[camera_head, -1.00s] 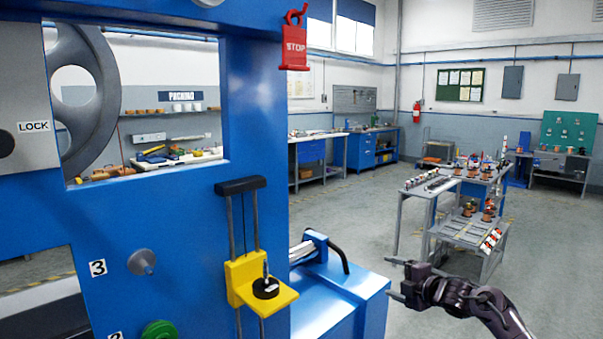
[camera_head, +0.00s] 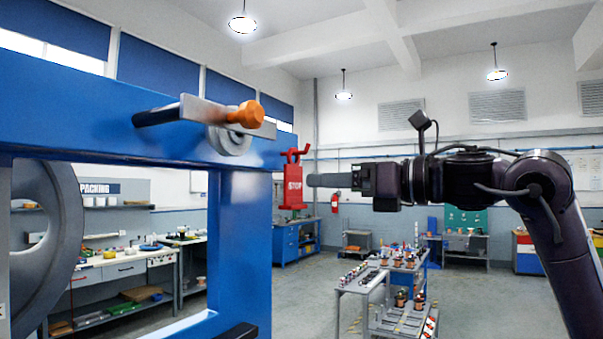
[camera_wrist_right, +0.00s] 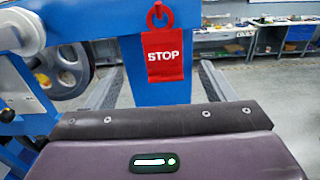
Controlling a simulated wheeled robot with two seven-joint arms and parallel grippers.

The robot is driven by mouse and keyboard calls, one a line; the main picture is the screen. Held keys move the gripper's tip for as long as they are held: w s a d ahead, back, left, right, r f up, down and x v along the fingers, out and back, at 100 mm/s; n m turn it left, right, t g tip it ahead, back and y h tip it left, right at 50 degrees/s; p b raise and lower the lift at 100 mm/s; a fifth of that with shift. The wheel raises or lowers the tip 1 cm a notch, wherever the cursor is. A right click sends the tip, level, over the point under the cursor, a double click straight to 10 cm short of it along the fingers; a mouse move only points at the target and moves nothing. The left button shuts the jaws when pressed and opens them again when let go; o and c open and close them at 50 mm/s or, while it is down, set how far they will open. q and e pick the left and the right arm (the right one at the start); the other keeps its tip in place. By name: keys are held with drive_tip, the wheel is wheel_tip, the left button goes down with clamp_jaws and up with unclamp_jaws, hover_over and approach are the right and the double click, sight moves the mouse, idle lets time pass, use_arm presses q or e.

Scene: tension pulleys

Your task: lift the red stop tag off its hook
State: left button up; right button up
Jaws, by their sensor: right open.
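The red stop tag (camera_head: 293,186), with white STOP lettering and a ring at its top, hangs upright on its hook at the right end of the blue frame. It also shows in the right wrist view (camera_wrist_right: 165,55). My right gripper (camera_head: 312,180) is level with the tag, its fingertips close to the tag's right edge in the head view. The jaws are empty; whether the tips reach the tag I cannot tell. My left gripper is out of view.
The blue frame (camera_head: 238,240) fills the left, with a grey wheel (camera_head: 65,225) and an orange-handled lever (camera_head: 245,114) near the tag. A grey cart (camera_head: 350,290) with small parts stands on the floor beyond. The air right of the tag holds my right arm.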

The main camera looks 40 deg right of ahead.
sight(295, 180)
drive_tip(key=p+x, duration=0.4)
drive_tip(key=x, duration=0.2)
drive_tip(key=shift+w+d+r, duration=0.1)
drive_tip(key=shift+w+d, duration=0.05)
drive_tip(key=shift+w, duration=0.3)
drive_tip(key=shift+w+p, duration=0.1)
drive_tip(key=shift+p, duration=0.2)
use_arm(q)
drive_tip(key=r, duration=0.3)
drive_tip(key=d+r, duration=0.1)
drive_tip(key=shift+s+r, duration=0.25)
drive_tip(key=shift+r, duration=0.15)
use_arm(e)
drive_tip(key=shift+c, duration=0.5)
drive_tip(key=c, duration=0.9)
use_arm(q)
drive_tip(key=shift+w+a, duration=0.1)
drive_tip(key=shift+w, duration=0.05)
use_arm(e)
drive_tip(key=shift+c, duration=0.3)
